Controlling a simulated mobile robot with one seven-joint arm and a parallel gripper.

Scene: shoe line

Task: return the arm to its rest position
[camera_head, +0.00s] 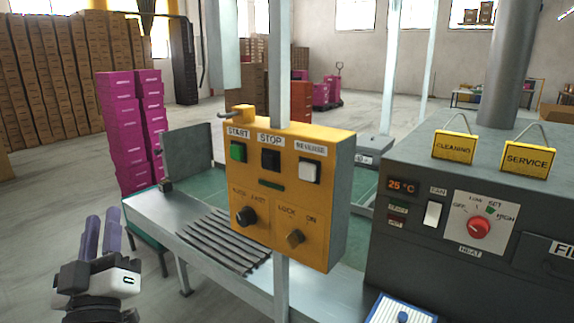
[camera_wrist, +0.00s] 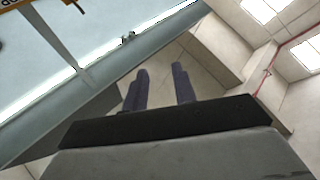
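My gripper (camera_head: 101,236) is at the lower left of the head view, left of the metal conveyor table (camera_head: 150,207) and apart from it. Its two purple-grey fingers point up with a gap between them. The wrist view also shows the two fingers of the gripper (camera_wrist: 158,88) apart, with nothing between them. The rest of my arm is mostly out of the picture below.
A yellow control box (camera_head: 280,205) with buttons and knobs stands on a post in the middle. A grey heater machine (camera_head: 400,262) fills the right. Magenta boxes (camera_head: 122,130) are stacked behind the table. Open floor (camera_head: 40,215) lies at the left.

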